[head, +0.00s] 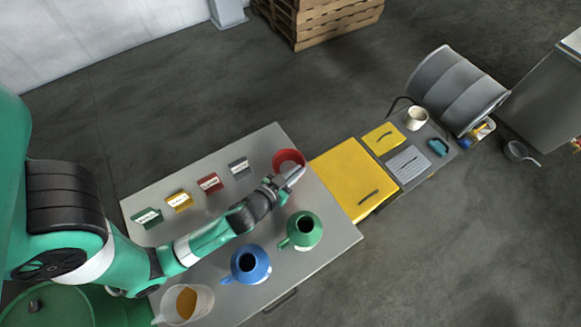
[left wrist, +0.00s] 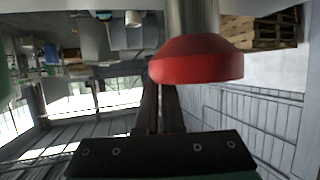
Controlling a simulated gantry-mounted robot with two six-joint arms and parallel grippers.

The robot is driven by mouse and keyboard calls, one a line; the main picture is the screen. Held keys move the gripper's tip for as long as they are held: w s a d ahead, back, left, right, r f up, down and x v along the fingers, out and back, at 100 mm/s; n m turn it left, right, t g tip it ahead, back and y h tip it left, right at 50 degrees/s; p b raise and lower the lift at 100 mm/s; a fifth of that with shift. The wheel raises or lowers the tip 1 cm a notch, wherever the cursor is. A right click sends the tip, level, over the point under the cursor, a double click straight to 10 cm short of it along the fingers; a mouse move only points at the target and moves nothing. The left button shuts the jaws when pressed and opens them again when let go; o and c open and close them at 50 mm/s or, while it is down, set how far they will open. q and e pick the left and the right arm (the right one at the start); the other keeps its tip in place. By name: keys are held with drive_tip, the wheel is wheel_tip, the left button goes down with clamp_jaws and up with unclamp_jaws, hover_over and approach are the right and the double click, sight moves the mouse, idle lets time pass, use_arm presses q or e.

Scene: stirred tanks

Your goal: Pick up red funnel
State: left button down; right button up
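The red funnel (head: 289,157) is at the far right edge of the grey table, its round open mouth showing in the head view. In the left wrist view the funnel (left wrist: 196,65) is large and close, with a grey metal cylinder (left wrist: 192,18) joining it at the top of the picture. My left gripper (head: 292,180) is at the near side of the funnel and overlaps its rim in the head view. In the left wrist view its dark fingers (left wrist: 161,100) lie close together, and their tips are partly hidden at the funnel. Contact is unclear. My right gripper is not in view.
A green jug (head: 303,230), a blue jug (head: 250,264) and a clear beaker with amber liquid (head: 188,302) stand on the table (head: 225,217). Several small coloured label holders (head: 209,183) stand in a row behind. A yellow cabinet (head: 352,177) adjoins on the right.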

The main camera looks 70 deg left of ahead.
use_arm(q)
drive_tip(key=shift+r, duration=0.1)
wheel_tip(320, 180, up, 9)
drive_tip(key=p, duration=0.4)
drive_tip(key=shift+r, duration=0.4)
